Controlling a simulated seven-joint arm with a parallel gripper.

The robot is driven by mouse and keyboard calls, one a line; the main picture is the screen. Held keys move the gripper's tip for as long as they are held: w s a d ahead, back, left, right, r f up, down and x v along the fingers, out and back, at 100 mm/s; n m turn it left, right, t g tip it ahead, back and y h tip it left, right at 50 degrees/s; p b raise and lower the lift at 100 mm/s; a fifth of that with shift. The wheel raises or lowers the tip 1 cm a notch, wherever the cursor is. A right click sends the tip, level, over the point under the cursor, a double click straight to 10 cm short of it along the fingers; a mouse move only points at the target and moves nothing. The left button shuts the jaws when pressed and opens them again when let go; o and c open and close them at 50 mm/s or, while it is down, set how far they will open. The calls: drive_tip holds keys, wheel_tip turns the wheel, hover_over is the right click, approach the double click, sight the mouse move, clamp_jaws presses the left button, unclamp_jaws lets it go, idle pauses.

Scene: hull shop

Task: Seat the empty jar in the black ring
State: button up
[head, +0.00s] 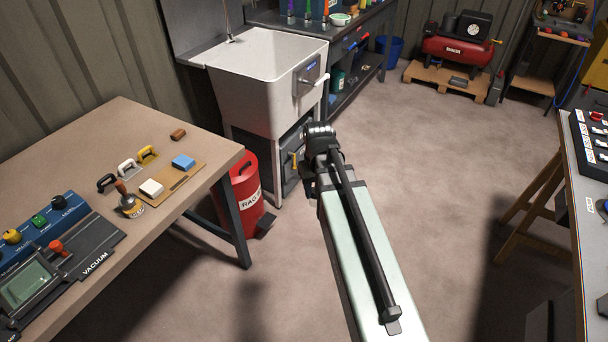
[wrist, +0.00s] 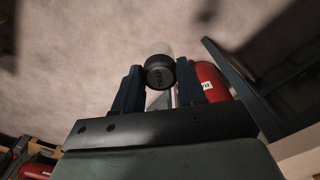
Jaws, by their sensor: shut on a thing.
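In the wrist view my gripper (wrist: 158,68) is shut on a small jar (wrist: 159,48). The jar has a pale body and a black end marked TRAP, which faces the camera. The fingers are on either side of it, and the floor lies behind it. I cannot see what is inside the jar. In the head view my arm reaches forward over open floor in front of the sink, and its wrist hides the fingers and the jar. I cannot make out a black ring in either view.
A brown bench (head: 224,157) at the left bears a vacuum unit (head: 92,243), handles and small blocks. A white sink (head: 250,90) and red bin (head: 240,195) stand beyond it. A grey table (head: 584,165) is at the right. The middle floor is clear.

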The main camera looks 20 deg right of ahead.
drive_tip(key=w+a+r+n, duration=0.2)
drive_tip(key=w+a+r, duration=0.15)
drive_tip(key=a, duration=0.45)
drive_tip(key=w+a+r+n, duration=0.2)
drive_tip(key=w+a, duration=0.3)
drive_tip(key=a, duration=0.3)
drive_tip(key=w+a+r+n, duration=0.1)
drive_tip(key=a+r+n, duration=0.3)
drive_tip(key=a, duration=0.9)
drive_tip(key=a+r+n, duration=0.1)
drive_tip(key=a+r, duration=0.4)
drive_tip(key=a, duration=0.8)
drive_tip(key=s+a+r, duration=0.1)
drive_tip(key=s+a, duration=0.3)
drive_tip(key=a, duration=0.8)
drive_tip(key=s+a+r, duration=0.2)
drive_tip(key=s+a, duration=0.3)
drive_tip(key=a, duration=0.7)
drive_tip(key=s+a+r, duration=0.1)
drive_tip(key=s+a, duration=0.3)
drive_tip(key=a, duration=0.9)
drive_tip(key=shift+s+r, duration=0.35)
drive_tip(key=shift+s, duration=0.05)
drive_tip(key=s+a+r, duration=0.1)
drive_tip(key=s+a, duration=0.8)
drive_tip(key=a, duration=0.2)
drive_tip(key=shift+s+f, duration=0.1)
drive_tip(key=shift+f, duration=2.75)
